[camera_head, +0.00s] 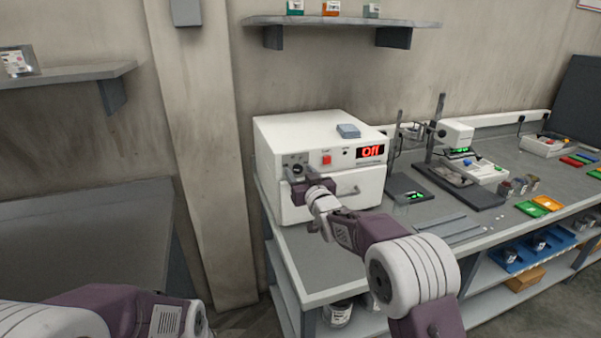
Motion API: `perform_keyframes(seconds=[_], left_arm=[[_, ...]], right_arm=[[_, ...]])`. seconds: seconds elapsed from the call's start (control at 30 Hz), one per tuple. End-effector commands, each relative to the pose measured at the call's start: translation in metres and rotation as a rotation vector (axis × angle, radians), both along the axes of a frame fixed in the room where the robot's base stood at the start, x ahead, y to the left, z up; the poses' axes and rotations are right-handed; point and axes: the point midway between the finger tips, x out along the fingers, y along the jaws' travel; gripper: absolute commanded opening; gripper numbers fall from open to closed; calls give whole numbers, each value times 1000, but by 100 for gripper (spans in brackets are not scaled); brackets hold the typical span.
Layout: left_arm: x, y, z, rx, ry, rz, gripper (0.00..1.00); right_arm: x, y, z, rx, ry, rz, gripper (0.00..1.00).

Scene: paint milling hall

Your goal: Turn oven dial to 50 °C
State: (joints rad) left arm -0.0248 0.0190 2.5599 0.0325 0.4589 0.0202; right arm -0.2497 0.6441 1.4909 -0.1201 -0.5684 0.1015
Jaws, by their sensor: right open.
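The oven (285,137) is a white box on the left end of the bench, with its door shut. Its red display (370,151) reads "Off". A red button (327,160) sits left of the display. The dial (297,169) is on the left part of the oven's front, small and dark, partly hidden by my gripper. My right gripper (301,178) is at the dial with its jaws open; whether they touch it cannot be made out. My left arm shows at the lower left, but its gripper is not in view.
The grey bench (478,213) runs right, holding a stand with a device (457,133), a scale (410,191) and coloured trays (547,202). Flat metal strips (447,227) lie before the oven. A wall pillar (205,150) stands left of the oven. A shelf (340,21) hangs above.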

Motion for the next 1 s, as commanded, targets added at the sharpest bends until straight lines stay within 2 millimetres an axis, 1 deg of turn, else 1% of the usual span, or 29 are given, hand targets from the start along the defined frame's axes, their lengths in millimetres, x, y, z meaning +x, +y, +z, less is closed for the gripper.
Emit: perform_keyframes(seconds=[0.13,0.17,0.2,0.27,0.3,0.33,0.67,0.87,1.0], left_arm=[[0,0,0,0,0,0,36],[0,0,0,0,0,0,36],[0,0,0,0,0,0,36],[0,0,0,0,0,0,36],[0,0,0,0,0,0,36],[0,0,0,0,0,0,36],[0,0,-2,0,0,0,36],[0,0,-4,0,0,0,36],[0,0,-7,0,0,0,36]], right_arm=[[0,0,-1,0,1,0,51],[0,0,-1,0,1,0,48],[0,0,-1,0,1,0,37],[0,0,-1,0,1,0,21],[0,0,-1,0,1,0,9],[0,0,-1,0,1,0,1],[0,0,-1,36,13,0,0],[0,0,-1,144,48,0,0],[0,0,-1,259,85,1,0]])
